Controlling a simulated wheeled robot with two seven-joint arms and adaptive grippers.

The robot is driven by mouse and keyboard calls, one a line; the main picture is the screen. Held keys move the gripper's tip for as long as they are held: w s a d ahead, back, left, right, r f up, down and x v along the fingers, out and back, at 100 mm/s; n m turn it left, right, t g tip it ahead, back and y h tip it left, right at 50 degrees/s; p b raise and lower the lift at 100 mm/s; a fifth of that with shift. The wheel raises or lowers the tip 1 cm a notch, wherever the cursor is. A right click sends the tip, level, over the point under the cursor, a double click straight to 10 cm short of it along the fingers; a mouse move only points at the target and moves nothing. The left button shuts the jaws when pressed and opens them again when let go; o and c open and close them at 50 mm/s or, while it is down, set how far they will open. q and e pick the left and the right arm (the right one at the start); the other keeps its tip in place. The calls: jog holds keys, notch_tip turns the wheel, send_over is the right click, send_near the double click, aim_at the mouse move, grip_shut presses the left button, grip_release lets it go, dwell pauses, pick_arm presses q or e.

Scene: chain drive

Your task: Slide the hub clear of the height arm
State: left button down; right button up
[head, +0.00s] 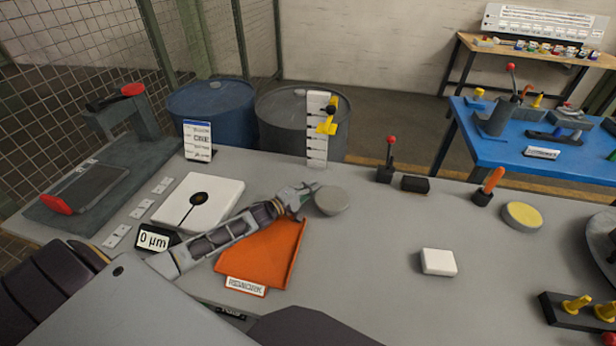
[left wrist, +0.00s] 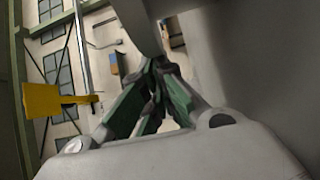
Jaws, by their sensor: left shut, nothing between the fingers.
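The hub looks to be the round grey disc (head: 332,201) on the grey table in the head view. The height arm (head: 327,126) is the yellow piece on the white graduated post (head: 317,150) behind the disc. In the picture the disc lies below and in front of the post, apart from the yellow piece. My left gripper (head: 312,188) is shut and empty at the disc's left edge; I cannot tell if it touches. Its closed green-padded fingers (left wrist: 155,95) fill the middle of the left wrist view, with a yellow plate (left wrist: 45,101) at left. My right gripper is not seen.
An orange tray (head: 262,252) lies below my left forearm. A white plate with a black dial (head: 222,203) is at left. A red-knobbed lever (head: 389,160), a black block (head: 415,184) and a white block (head: 438,262) stand at right. Table between disc and white block is clear.

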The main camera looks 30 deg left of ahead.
aim_at(318, 197)
pick_arm(q)
jog(key=shift+s+d+p, duration=0.4)
jog(key=shift+s+d, duration=0.1)
jog(key=shift+d, duration=0.1)
jog(key=shift+s+d, duration=0.2)
jog(key=shift+d, duration=0.05)
jog(key=shift+s+d+p, duration=1.1)
jog(key=shift+d+p, duration=0.1)
jog(key=shift+p, duration=0.05)
jog(key=shift+s+d+p, duration=0.85)
jog(key=shift+s+d, duration=0.15)
jog(key=shift+d, duration=0.15)
jog(key=s+d+p, duration=0.2)
jog(key=s+d, duration=0.1)
jog(key=shift+d+r, duration=0.1)
jog(key=shift+s+d, duration=0.3)
jog(key=shift+d, duration=0.15)
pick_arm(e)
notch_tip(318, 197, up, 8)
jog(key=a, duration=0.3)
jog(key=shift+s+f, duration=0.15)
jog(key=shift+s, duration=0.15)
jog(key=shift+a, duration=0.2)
